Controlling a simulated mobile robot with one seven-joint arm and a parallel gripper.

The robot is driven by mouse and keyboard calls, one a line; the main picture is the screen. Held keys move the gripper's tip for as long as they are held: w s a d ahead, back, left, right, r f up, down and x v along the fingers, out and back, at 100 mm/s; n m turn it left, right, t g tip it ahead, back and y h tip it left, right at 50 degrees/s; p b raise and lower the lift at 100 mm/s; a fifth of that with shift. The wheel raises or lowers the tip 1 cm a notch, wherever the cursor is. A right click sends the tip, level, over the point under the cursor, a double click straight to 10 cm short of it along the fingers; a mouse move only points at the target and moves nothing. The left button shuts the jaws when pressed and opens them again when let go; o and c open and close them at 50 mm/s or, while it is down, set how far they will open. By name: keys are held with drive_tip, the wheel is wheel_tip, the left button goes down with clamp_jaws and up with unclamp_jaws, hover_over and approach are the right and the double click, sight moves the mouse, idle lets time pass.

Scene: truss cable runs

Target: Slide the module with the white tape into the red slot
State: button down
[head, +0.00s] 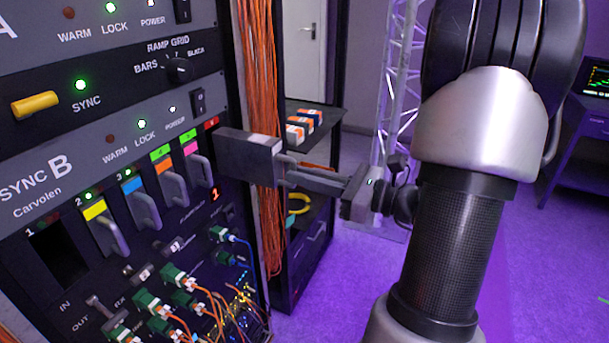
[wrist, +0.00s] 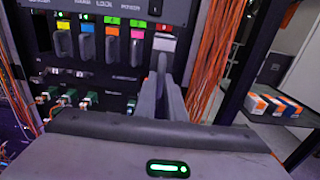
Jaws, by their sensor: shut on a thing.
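The module with the white tape (head: 248,160) is a dark grey box, and its pale tape patch is on the end nearest my gripper. My gripper (head: 290,172) is shut on the module from the right and holds it level against the rack front. The red slot tag (head: 211,122) is just above the module's far end. In the wrist view, the module (wrist: 164,44) is beneath the red tag (wrist: 164,27), between my fingers (wrist: 162,98) and the rack. The module hides the slot opening, so I cannot tell how far inside it is.
Modules with yellow (head: 94,209), blue, orange and pink tape fill slots to the left. Slot 1 (head: 60,255) is empty and dark. Orange cables (head: 262,120) hang close beside the rack on the right. Plugged cables (head: 180,290) stick out below. A shelf holds orange-white boxes (head: 300,128).

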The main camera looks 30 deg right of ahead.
sight(237, 158)
drive_tip(key=shift+w, duration=0.1)
drive_tip(key=shift+p+x, duration=0.3)
drive_tip(key=shift+x, duration=1.9)
drive_tip(key=shift+w+a, duration=0.45)
drive_tip(key=shift+w, duration=0.05)
drive_tip(key=shift+x, duration=3.3)
drive_tip(key=shift+w+a, duration=0.1)
drive_tip(key=shift+x, duration=1.8)
